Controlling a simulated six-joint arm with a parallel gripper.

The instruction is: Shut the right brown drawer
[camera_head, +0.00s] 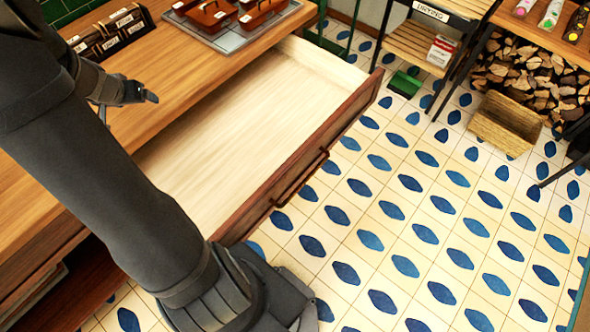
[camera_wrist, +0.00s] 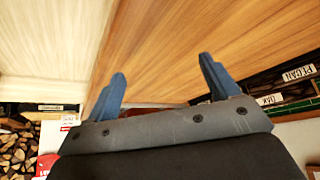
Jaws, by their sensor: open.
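The brown drawer (camera_head: 354,104) is pulled far out from under the wooden counter in the head view. Its pale interior is empty, and its bar handle (camera_head: 300,178) is on the outer side of its front. My dark arm hides the drawer's near left part. My gripper (camera_head: 140,96) is over the wooden counter top, behind the drawer and apart from its front and handle. In the wrist view, my gripper (camera_wrist: 163,70) has its two blue-grey fingers spread with nothing between them. The pale drawer interior (camera_wrist: 45,40) shows at upper left there.
On the counter (camera_head: 150,60) are a labelled dark box (camera_head: 110,32) and a grey tray (camera_head: 236,40) with several small brown boxes. Firewood (camera_head: 530,75), a wooden crate (camera_head: 505,122) and a shelf stand (camera_head: 420,45) are at the back right. The tiled floor before the drawer is clear.

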